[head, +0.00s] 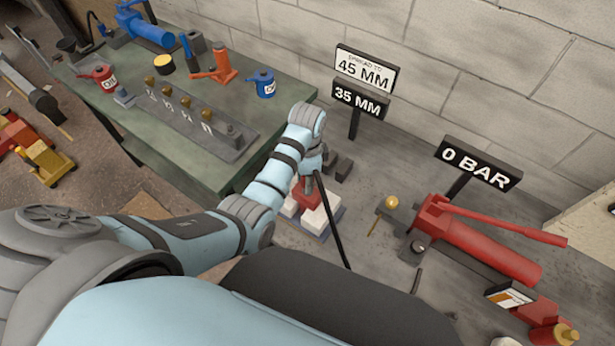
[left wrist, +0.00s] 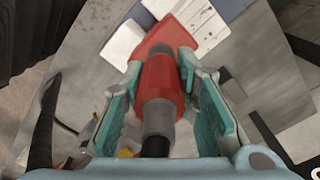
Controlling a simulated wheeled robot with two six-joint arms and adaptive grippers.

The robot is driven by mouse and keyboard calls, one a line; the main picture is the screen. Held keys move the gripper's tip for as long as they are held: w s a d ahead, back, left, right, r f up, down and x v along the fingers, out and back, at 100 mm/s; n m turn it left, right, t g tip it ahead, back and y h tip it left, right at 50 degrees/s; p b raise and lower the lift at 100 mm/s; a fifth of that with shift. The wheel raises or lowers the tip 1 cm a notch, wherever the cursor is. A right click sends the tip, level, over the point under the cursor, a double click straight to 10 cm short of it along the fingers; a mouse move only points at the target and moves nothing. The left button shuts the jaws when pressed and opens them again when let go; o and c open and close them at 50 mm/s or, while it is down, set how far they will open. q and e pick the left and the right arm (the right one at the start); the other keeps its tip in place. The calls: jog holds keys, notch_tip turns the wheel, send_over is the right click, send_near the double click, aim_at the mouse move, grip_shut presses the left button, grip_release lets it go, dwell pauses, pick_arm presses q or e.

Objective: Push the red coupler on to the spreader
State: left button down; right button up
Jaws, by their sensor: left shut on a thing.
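My left gripper (head: 312,172) is at the red spreader (head: 308,196), which lies between white blocks on the grey bench. In the left wrist view my left gripper (left wrist: 162,68) is shut on the red coupler (left wrist: 161,80), with a teal-padded finger on each side. A grey collar and black hose (left wrist: 155,146) trail from the coupler's near end. The coupler's far end lines up with a grey stub on the red spreader (left wrist: 178,36) and meets or nearly meets it; I cannot tell whether it is seated. My right gripper is not in view.
Signs read "SPREAD TO 45 MM" (head: 366,69) and "35 MM" (head: 358,99). A green table (head: 150,130) with tools stands at the left. The black hose (head: 331,222) hangs across the front.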

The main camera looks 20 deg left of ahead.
pick_arm(q)
jog(key=shift+f+b, duration=0.4)
jog(key=shift+f, duration=0.5)
jog(key=c, duration=1.2)
grip_release()
jog(key=shift+r, duration=0.15)
notch_tip(320, 180, up, 7)
jog(key=shift+r, duration=0.15)
jog(key=shift+a, duration=0.1)
